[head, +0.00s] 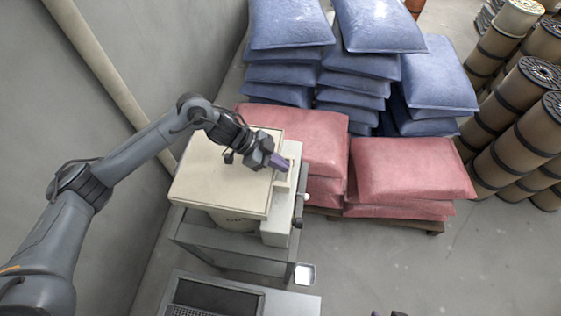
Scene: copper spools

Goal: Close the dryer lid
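The dryer is a cream machine on a grey metal frame left of centre, with a rounded body (235,221) under its lid. The lid (215,180) is a broad flat cream panel lying roughly level over the body. I cannot tell whether it is fully seated. My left gripper (281,163) is over the lid's right part, its purple fingers pointing right toward the cream housing beside it. I cannot tell whether it touches the lid, and its finger gap is not clear. Small dark tips at the bottom edge may be my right gripper (386,314), mostly out of frame.
Red sacks (410,170) are stacked on a pallet close right of the dryer, with blue sacks (380,25) behind. Copper spools (520,140) stand at far right. A grey unit (285,303) sits in front. A pipe (100,65) runs along the left wall. Floor at lower right is clear.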

